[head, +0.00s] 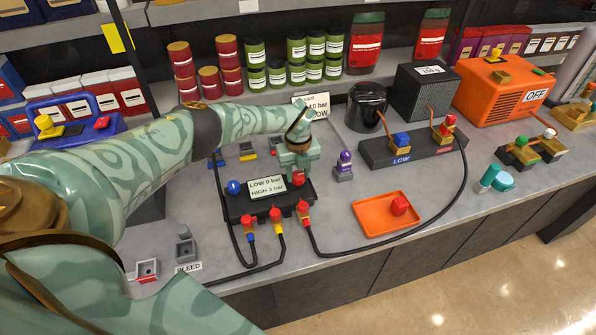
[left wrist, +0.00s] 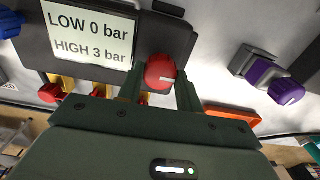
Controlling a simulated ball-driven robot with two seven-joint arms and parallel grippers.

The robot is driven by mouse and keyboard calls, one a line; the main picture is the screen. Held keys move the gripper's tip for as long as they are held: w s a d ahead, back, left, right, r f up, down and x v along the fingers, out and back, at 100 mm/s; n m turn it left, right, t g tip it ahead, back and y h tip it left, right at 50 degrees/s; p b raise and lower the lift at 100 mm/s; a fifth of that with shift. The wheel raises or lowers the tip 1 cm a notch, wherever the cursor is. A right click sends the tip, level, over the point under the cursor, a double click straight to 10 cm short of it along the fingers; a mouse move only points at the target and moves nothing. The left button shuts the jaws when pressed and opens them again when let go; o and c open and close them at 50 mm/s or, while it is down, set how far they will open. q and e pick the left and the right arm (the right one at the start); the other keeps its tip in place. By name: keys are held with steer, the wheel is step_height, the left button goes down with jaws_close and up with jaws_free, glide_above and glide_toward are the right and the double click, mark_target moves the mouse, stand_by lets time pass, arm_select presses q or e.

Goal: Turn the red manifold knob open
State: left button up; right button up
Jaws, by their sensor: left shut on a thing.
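The black manifold (head: 240,205) lies on the grey counter, with a label reading LOW 0 bar, HIGH 3 bar. Its red knob (head: 298,178) is at the top right corner, beside the label. My left gripper (head: 298,168) reaches down over this corner. In the left wrist view its fingers (left wrist: 161,85) stand on either side of the knob, shut on it. The manifold's blue knob (head: 233,187) is at the left end. My right gripper is not in view.
Hoses with red, yellow and blue fittings (head: 276,214) run from the manifold's front edge. A purple-topped part (head: 345,162) stands to the right. An orange tray (head: 372,226) holds a red piece (head: 400,205). A black pot (head: 366,103) and an orange machine (head: 487,98) stand farther back.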

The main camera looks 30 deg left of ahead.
mark_target(298, 175)
arm_select(q)
steer(key=shift+r, duration=0.1)
steer(key=o, duration=1)
steer(key=shift+r, duration=0.35)
step_height(298, 175, up, 16)
steer(key=p, duration=0.3)
steer(key=shift+f, duration=0.2)
steer(key=shift+f, duration=0.1)
